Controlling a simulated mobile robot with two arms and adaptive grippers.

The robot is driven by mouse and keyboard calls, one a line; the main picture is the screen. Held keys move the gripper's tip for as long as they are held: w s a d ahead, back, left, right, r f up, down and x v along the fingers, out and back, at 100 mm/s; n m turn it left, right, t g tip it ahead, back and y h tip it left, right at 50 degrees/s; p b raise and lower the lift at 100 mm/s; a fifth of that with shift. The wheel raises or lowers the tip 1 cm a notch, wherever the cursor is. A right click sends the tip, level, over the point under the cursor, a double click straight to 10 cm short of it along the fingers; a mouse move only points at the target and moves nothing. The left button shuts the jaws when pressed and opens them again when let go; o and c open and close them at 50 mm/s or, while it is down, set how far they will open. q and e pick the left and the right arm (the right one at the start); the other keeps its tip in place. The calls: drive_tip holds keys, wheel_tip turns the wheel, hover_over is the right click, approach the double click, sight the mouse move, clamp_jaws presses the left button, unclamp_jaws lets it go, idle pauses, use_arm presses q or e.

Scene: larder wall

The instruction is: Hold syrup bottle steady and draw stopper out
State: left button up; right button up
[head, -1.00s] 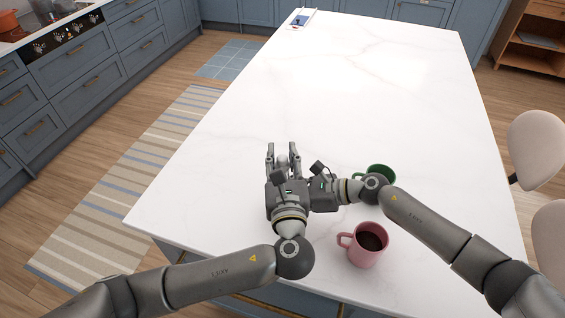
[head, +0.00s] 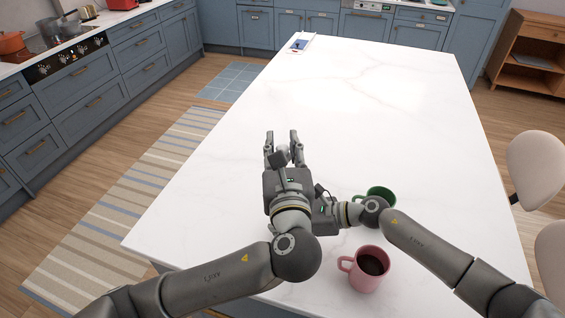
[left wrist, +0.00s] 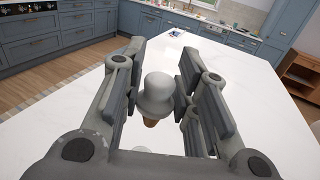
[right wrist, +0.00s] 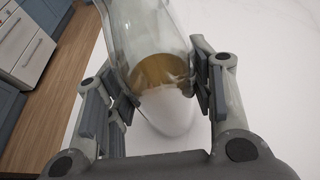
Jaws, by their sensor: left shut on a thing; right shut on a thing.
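The stopper (left wrist: 158,92), a pale rounded knob with a brown cork end below, is between the fingers of my left gripper (left wrist: 160,88), which is shut on it. Its pale top also shows in the head view (head: 283,149). The cork end looks clear of the bottle, though the bottle's mouth is not plainly seen. The syrup bottle (right wrist: 150,40), clear glass with amber syrup low inside, is in the right wrist view. My right gripper (right wrist: 165,92) is shut around its lower body. In the head view, my left gripper and wrist hide the bottle and most of my right gripper.
A pink mug (head: 366,270) of dark drink stands near the table's front edge, by my right forearm. A green mug (head: 380,194) stands behind my right wrist. The white marble table (head: 370,110) is clear beyond, except for a small tray (head: 300,43) at the far end.

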drive_tip(key=o, duration=1.5)
drive_tip(key=shift+c, duration=0.2)
drive_tip(key=v, duration=1.2)
